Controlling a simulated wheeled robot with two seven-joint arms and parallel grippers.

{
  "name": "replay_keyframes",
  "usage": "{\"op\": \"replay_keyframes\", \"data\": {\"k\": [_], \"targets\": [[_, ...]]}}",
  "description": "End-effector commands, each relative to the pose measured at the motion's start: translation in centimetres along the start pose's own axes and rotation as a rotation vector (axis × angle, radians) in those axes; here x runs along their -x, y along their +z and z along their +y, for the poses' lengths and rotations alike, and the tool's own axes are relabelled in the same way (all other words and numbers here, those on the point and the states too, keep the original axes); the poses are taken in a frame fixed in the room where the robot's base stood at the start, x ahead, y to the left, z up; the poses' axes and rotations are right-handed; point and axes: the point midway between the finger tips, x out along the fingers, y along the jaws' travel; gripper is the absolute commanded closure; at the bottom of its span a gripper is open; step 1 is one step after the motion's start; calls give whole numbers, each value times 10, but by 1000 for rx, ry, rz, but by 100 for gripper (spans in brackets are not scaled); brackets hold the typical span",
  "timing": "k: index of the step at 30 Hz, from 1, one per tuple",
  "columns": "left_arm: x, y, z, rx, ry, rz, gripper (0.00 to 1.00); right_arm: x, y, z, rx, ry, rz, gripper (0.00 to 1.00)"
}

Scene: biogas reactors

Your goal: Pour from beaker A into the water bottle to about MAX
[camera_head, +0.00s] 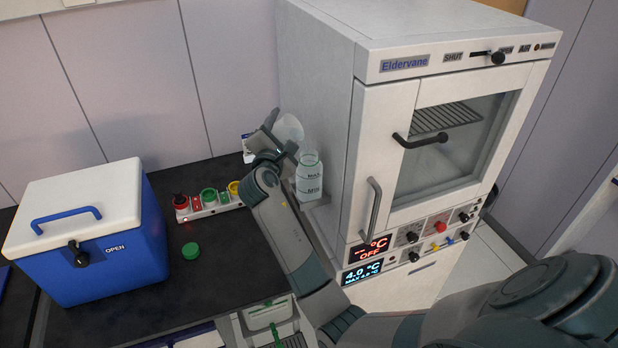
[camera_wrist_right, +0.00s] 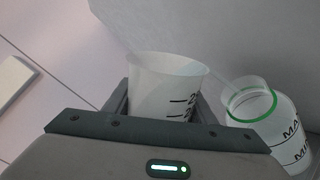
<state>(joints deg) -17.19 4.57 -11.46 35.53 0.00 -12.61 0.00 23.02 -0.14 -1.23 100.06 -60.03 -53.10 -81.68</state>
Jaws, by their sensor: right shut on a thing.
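My right gripper (camera_head: 277,137) is shut on a translucent white beaker (camera_head: 291,127), taken as beaker A; no letter is readable. The beaker (camera_wrist_right: 165,88) shows black graduation marks in the right wrist view, and its contents cannot be made out. The water bottle (camera_head: 309,180) stands uncapped beside the white cabinet, with MAX and MIN marks. The beaker is up and behind the bottle's mouth in the head view. In the wrist view the bottle (camera_wrist_right: 275,128), with a green ring at its neck, is right of the beaker. Its water level is unclear. My left gripper is out of view.
The white Eldervane cabinet (camera_head: 370,40) stands close on the right of the bottle. A blue cooler box (camera_head: 105,235) is at the left. A green cap (camera_head: 190,251) lies on the dark bench (camera_head: 215,265). A strip of coloured switches (camera_head: 208,203) is behind it.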

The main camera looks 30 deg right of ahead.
Motion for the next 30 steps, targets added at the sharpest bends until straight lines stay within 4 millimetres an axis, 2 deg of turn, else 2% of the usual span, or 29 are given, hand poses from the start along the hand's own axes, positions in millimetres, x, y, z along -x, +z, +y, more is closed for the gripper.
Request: {"op": "replay_keyframes", "data": {"k": [30], "targets": [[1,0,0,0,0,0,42,0,2,1,-75,1,0,81]]}}
